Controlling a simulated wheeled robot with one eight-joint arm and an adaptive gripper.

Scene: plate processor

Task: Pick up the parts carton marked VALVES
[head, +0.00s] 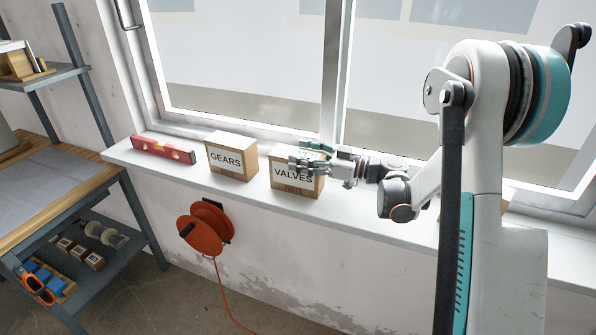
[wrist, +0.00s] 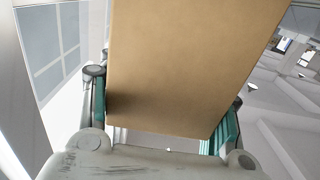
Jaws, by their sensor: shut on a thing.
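The carton marked VALVES (head: 291,181) is on the white windowsill in the head view, right of a carton marked GEARS (head: 231,157). My gripper (head: 307,160) reaches it from the right and is shut on it, one finger across the labelled front and the other at the back. In the wrist view the carton's plain brown face (wrist: 190,65) fills the middle, with a teal finger pad on each side. Whether the carton's base touches the sill cannot be told for sure.
A red spirit level (head: 163,150) lies on the windowsill (head: 130,158) at the left. The window frame (head: 334,75) rises close behind the cartons. An orange cable reel (head: 205,225) hangs on the wall below. A workbench (head: 50,190) stands at the left.

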